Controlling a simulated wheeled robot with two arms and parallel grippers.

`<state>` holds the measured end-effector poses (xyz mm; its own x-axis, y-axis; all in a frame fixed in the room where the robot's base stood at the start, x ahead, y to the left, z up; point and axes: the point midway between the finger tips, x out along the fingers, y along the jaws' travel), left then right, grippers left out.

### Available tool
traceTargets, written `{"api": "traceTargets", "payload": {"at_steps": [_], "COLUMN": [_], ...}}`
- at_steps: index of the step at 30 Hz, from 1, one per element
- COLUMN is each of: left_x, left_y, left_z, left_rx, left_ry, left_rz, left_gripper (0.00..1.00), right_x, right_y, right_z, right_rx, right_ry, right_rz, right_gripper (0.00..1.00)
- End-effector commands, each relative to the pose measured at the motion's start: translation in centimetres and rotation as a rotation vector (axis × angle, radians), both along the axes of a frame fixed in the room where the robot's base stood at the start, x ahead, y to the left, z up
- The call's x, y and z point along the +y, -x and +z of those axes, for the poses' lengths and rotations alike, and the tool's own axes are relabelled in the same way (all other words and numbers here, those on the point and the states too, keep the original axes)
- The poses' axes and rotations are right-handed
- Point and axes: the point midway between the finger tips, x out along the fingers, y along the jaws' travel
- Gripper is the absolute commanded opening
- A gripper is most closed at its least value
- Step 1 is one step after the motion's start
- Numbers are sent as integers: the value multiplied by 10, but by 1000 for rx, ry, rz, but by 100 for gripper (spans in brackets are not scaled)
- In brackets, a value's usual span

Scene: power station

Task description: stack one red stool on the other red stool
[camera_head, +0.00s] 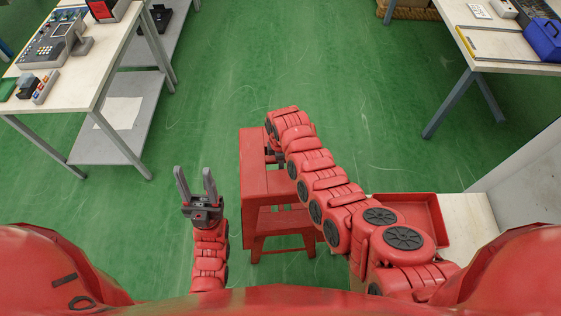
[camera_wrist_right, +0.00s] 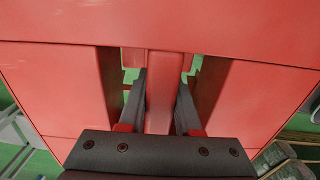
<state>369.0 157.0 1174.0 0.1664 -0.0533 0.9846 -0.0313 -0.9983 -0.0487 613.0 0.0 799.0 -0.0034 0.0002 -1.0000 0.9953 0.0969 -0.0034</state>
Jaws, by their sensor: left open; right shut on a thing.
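A red stool (camera_head: 265,183) stands on the green floor in the middle of the head view, with a lower red level and legs showing beneath its top. My right gripper (camera_wrist_right: 162,88) is shut on a red bar between two openings in the stool (camera_wrist_right: 160,30), with one finger on each side. In the head view my right arm covers the gripper and the stool's right part. My left gripper (camera_head: 196,184) is open and empty, left of the stool and apart from it. I cannot make out a separate second stool.
A workbench (camera_head: 92,75) with instruments stands at the upper left. Another bench (camera_head: 500,52) with a blue box (camera_head: 545,38) stands at the upper right. A red tray (camera_head: 425,218) lies on a pale surface (camera_head: 472,222) at the lower right. The floor (camera_head: 285,60) ahead is clear.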

Motion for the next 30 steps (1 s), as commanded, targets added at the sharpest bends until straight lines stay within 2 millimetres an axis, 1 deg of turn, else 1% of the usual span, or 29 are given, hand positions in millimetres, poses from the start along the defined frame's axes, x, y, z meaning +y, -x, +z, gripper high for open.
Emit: {"api": "traceTargets", "payload": {"at_steps": [1, 30], "left_x": [0, 0], "left_y": [0, 0], "left_z": [-10, -108], "left_rx": [0, 0], "left_ry": [0, 0], "left_rz": [0, 0], "left_gripper": [50, 50], "right_x": [1, 1], "right_y": [-1, -2], "right_z": [-10, -119], "right_rx": [-3, -4], "right_ry": [-1, 0], "right_rz": [0, 1], "right_gripper": [0, 0]}}
